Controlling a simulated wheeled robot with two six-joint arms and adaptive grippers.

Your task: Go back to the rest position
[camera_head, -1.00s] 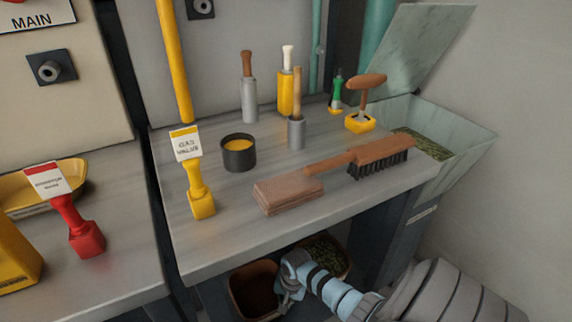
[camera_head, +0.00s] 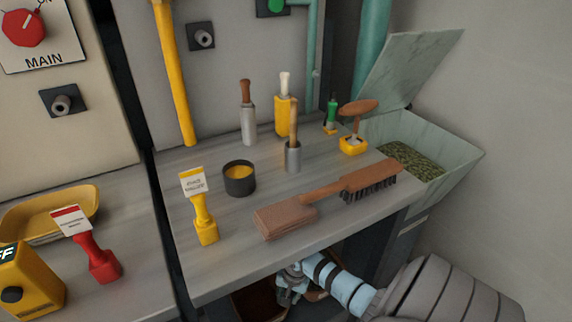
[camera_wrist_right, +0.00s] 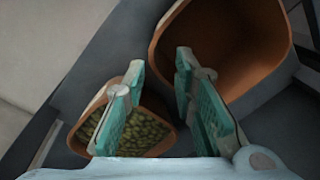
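My right gripper (camera_head: 291,284) is low in front of the bench (camera_head: 330,238), below its front edge, with my right arm coming in from the lower right. In the right wrist view its two fingers (camera_wrist_right: 160,78) are apart with nothing between them. Beneath them are an orange-brown bucket (camera_wrist_right: 262,30) that looks empty and another bucket (camera_wrist_right: 166,140) holding green pellets. My left gripper is not in view.
On the bench are a brush (camera_head: 370,178), a brown block (camera_head: 285,220), a dark cup (camera_head: 239,179), a yellow tagged stand (camera_head: 205,222) and several upright tools. A hopper (camera_head: 455,165) with green pellets is at the right. A red tagged stand (camera_head: 98,260) is at the left.

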